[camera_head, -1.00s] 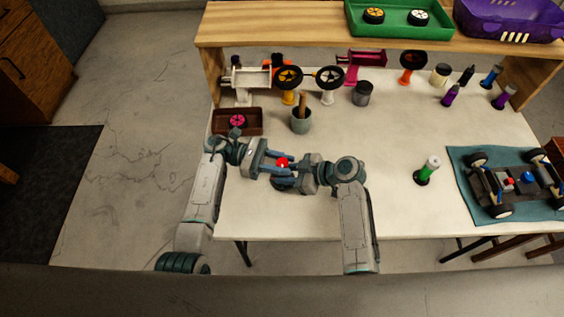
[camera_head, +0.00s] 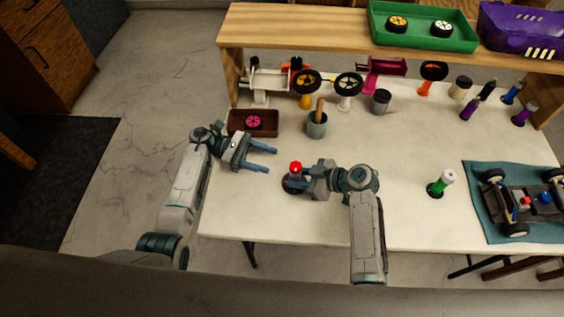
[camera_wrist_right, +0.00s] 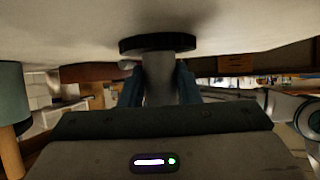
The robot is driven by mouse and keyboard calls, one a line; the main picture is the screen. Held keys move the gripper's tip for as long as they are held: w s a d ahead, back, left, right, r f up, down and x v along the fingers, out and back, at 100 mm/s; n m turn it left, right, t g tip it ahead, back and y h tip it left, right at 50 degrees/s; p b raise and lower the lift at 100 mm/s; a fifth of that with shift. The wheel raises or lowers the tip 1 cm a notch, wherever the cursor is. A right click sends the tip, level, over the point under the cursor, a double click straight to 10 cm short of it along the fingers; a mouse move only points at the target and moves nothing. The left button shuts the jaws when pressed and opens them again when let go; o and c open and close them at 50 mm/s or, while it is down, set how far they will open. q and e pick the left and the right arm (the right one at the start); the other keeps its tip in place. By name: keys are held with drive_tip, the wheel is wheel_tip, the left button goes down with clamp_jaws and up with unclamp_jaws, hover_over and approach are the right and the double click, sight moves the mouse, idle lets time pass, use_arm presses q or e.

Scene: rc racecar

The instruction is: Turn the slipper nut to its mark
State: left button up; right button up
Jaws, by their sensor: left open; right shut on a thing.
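My right gripper (camera_head: 298,181) is shut on a red-topped stand (camera_head: 295,168) with a dark round base. In the right wrist view its pale grey post (camera_wrist_right: 160,80) is between the fingers, and the dark disc base (camera_wrist_right: 158,44) is at the table surface. My left gripper (camera_head: 270,161) is open and empty, to the left of the red top and apart from it. The car chassis (camera_head: 520,204) lies on a teal mat (camera_head: 482,222) at the right, with small red and blue parts. I cannot tell for sure which part is the slipper nut, and no mark is legible.
A green-and-white bottle (camera_head: 441,183) stands between my right arm and the mat. A brown tray (camera_head: 240,128) with a pink wheel and a green cup (camera_head: 317,126) are behind my grippers. Wheels on stands and bottles line the back. The table's middle is clear.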

use_arm(q)
drive_tip(key=shift+v, duration=1.35)
use_arm(e)
drive_tip(key=o, duration=1)
drive_tip(key=shift+d, duration=0.1)
drive_tip(key=v, duration=1.2)
drive_tip(key=shift+f, duration=0.1)
